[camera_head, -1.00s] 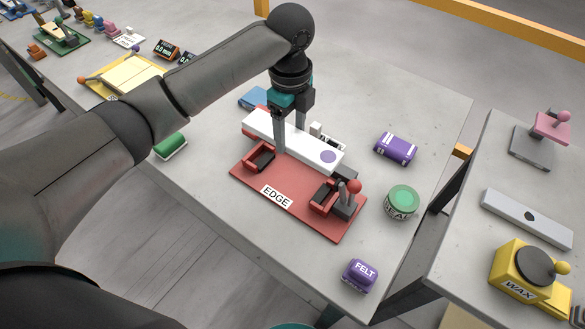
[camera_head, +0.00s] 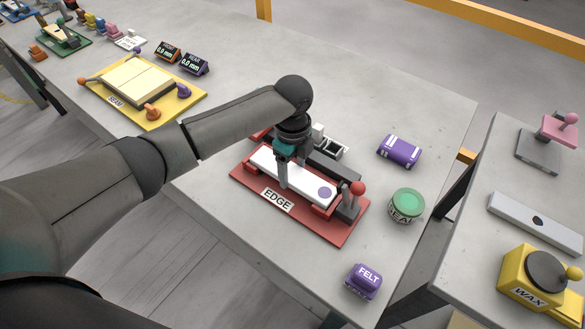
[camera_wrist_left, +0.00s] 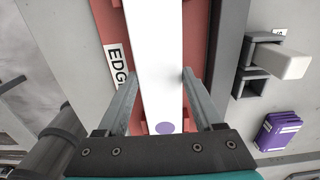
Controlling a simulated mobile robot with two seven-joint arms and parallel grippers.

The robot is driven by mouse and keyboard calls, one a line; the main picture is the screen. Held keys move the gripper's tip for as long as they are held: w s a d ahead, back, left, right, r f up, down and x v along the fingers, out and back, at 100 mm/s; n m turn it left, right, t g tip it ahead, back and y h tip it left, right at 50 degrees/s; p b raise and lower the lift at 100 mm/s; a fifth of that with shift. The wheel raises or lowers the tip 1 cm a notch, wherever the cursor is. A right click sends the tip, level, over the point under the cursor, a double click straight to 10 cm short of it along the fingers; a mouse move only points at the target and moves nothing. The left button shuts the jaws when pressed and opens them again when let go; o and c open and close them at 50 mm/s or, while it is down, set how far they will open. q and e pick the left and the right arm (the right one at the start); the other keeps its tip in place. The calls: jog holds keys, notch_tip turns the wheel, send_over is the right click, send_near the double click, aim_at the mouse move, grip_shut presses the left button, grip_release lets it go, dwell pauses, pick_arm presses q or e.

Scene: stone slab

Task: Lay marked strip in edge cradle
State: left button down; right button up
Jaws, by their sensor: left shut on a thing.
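The marked strip (camera_head: 309,187) is a long white bar with a purple dot near its right end. It lies lengthwise along the red edge cradle base (camera_head: 313,230), labelled EDGE, over its two red holders, and looks seated or nearly so. My left gripper (camera_head: 286,178) points down and is shut across the strip near its middle. In the left wrist view the strip (camera_wrist_left: 154,50) runs between the two fingers (camera_wrist_left: 160,80). A red-knobbed lever (camera_head: 356,192) stands at the cradle's right end. My right gripper is not in view.
A dark rail lies behind the strip. A green tin (camera_head: 407,205), a purple block (camera_head: 399,151) and a purple FELT block (camera_head: 364,281) stand to the right. A yellow board (camera_head: 190,100) and two small displays (camera_head: 194,64) are at the back left. The back middle is clear.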

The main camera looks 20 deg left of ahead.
aim_at(293, 174)
pick_arm(q)
jog(key=shift+c, duration=0.2)
grip_release()
jog(key=shift+f, duration=0.1)
notch_tip(293, 174, up, 12)
jog(key=p, duration=0.2)
jog(key=shift+r, duration=0.2)
jog(key=shift+f, duration=0.1)
dwell(0.4)
